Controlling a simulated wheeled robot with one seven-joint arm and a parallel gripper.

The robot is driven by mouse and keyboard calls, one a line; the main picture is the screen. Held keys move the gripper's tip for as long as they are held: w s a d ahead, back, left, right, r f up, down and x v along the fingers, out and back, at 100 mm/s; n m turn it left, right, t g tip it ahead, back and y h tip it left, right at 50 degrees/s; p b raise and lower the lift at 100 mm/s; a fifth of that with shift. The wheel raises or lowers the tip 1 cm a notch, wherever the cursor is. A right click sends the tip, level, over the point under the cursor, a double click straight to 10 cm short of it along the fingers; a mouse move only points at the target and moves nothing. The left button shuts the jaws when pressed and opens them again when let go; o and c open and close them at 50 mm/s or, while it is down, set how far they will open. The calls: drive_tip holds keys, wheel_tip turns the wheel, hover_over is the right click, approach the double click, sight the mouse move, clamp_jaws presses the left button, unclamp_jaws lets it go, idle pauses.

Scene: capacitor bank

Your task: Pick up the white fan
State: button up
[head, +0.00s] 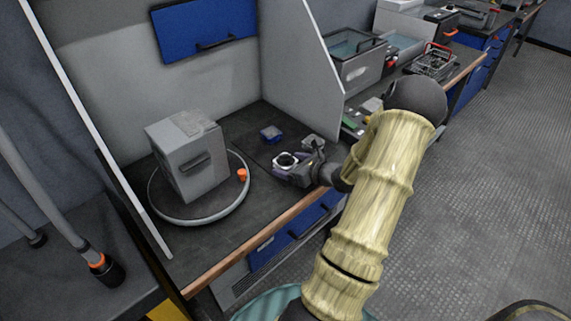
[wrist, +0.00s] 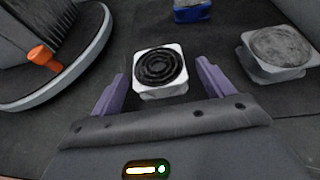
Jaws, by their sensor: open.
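The white fan (wrist: 160,70) is a small white square frame with a dark ringed face. It lies on the dark bench top, just ahead of and between my gripper's fingers in the wrist view. My gripper (wrist: 160,84) is open, with a purple finger on either side and nothing held. In the head view the white fan (head: 286,160) shows beside my gripper (head: 290,172) at the bench's middle. The fan's near edge is close to the fingertips; I cannot tell whether they touch it.
A grey box (head: 186,160) with a handle stands on a round turntable (head: 200,217) at left, beside an orange knob (head: 242,175). A grey fan-like unit (wrist: 278,52) sits at right. A grey partition (head: 297,60) rises behind.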

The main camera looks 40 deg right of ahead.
sight(291, 164)
idle(0.4)
drive_tip(key=c, duration=1.1)
wheel_tip(291, 164, up, 10)
drive_tip(key=shift+r+p, duration=0.1)
drive_tip(key=shift+p, duration=0.9)
